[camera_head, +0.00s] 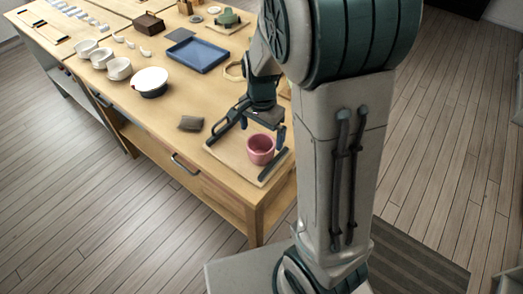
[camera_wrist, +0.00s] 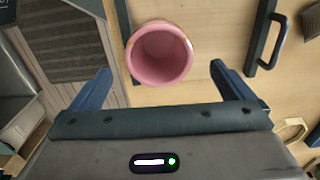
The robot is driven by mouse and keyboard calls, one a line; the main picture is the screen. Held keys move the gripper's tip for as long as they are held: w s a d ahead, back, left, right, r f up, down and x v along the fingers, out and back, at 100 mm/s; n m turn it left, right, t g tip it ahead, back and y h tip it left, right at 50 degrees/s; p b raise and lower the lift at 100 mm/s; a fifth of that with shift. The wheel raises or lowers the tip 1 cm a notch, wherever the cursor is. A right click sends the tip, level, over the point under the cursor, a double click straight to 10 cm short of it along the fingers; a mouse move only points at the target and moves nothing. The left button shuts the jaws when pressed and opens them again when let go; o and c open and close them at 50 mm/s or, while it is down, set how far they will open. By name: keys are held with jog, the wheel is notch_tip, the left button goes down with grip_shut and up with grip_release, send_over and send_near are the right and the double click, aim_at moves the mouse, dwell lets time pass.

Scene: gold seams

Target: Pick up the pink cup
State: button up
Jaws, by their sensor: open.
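The pink cup (camera_head: 261,149) stands upright on a pale board (camera_head: 232,160) near the table's front right corner. In the wrist view the pink cup (camera_wrist: 160,54) shows its open, empty inside, beyond the fingertips and between their lines. My gripper (camera_head: 252,129) is above and beside the cup in the head view. In the wrist view my gripper (camera_wrist: 160,70) has its two blue fingers wide apart with nothing between them. I cannot tell the exact height of the fingers over the cup.
A dark bar (camera_head: 272,165) lies beside the cup on the board, and a dark handled tool (camera_wrist: 268,40) lies on its other side. A grey-brown block (camera_head: 190,123), a white bowl (camera_head: 150,82), a blue tray (camera_head: 200,54) and several white cups stand farther left and back.

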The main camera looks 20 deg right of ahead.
aim_at(261, 147)
notch_tip(261, 147, down, 6)
jog(key=shift+s+a+f, duration=0.1)
jog(key=shift+f, duration=0.15)
jog(key=c, duration=1)
